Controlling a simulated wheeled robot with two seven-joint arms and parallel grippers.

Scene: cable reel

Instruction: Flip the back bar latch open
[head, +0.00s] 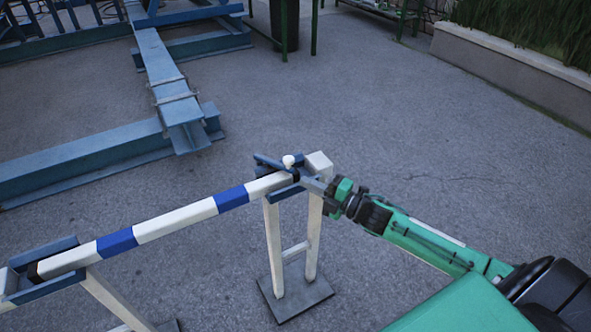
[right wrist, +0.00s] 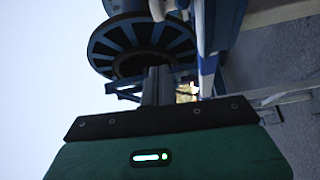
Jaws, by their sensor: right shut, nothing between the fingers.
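The white-and-blue striped bar (head: 175,219) lies across two white stands. At its far end the back latch, a dark blue strip (head: 270,163) with a white knob (head: 288,160), sits above the blue holder on the far stand (head: 274,245). My right gripper (head: 312,185) is shut and empty, its fingertips right beside this holder. I cannot tell whether they touch the latch. In the right wrist view the shut fingers (right wrist: 157,85) point toward blue metal parts, with a white knob (right wrist: 160,9) above them. My left gripper is out of view.
A blue holder (head: 40,252) carries the bar's near end at the left. A dark spoked reel (right wrist: 145,45) shows in the right wrist view. Blue steel beams (head: 168,85) lie behind. The paved ground on the right is clear up to a planter (head: 510,72).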

